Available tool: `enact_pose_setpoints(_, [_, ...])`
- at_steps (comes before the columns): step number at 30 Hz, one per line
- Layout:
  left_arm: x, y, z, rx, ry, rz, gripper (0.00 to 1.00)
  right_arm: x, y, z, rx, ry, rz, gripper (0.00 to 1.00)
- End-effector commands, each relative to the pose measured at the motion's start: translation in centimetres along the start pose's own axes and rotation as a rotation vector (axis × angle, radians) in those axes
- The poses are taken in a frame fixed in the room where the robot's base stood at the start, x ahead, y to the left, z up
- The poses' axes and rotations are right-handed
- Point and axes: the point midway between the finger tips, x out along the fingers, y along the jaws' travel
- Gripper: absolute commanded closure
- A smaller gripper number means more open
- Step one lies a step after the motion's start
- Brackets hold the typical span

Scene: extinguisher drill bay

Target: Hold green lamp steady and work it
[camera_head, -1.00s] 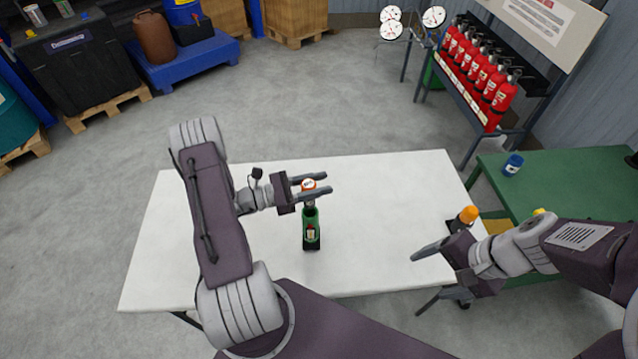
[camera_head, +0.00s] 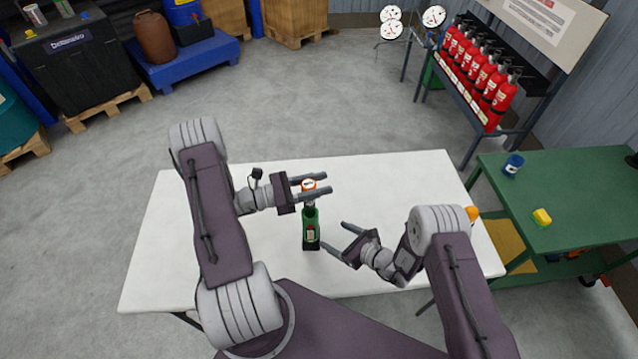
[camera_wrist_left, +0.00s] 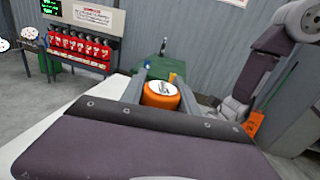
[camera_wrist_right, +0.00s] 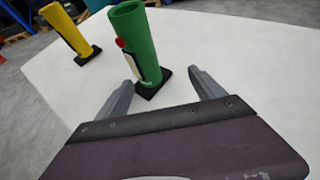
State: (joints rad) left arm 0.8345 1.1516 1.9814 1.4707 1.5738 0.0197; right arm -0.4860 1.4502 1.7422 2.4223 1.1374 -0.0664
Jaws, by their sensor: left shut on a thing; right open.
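The green lamp (camera_head: 311,232) stands upright on a black base on the white table; its red button and tube-like top show in the right wrist view (camera_wrist_right: 138,45).
A yellow tube (camera_wrist_right: 66,28) on a black base stands beyond the lamp. An orange-topped thing (camera_head: 472,213) shows partly behind my right arm. The green table (camera_head: 575,195) at right bears a blue jar (camera_head: 513,165) and a yellow item (camera_head: 541,217). The white table (camera_head: 400,185) has free room.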

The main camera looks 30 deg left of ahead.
Motion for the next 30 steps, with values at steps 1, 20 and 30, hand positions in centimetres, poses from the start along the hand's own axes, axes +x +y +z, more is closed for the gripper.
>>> enact_pose_setpoints(1, [0.0,0.0,0.0,0.0,-0.001,0.0,1.0,0.1,0.9,-0.9,0.006,0.014,0.015,0.22])
enact_pose_setpoints(20, [0.0,0.0,0.0,0.0,0.0,0.0,1.0,5.6,2.8,-1.8,0.003,0.028,0.046,0.22])
enact_pose_setpoints(30, [0.0,0.0,0.0,0.0,0.0,0.0,1.0,9.9,3.0,-1.9,0.005,0.028,0.045,0.22])
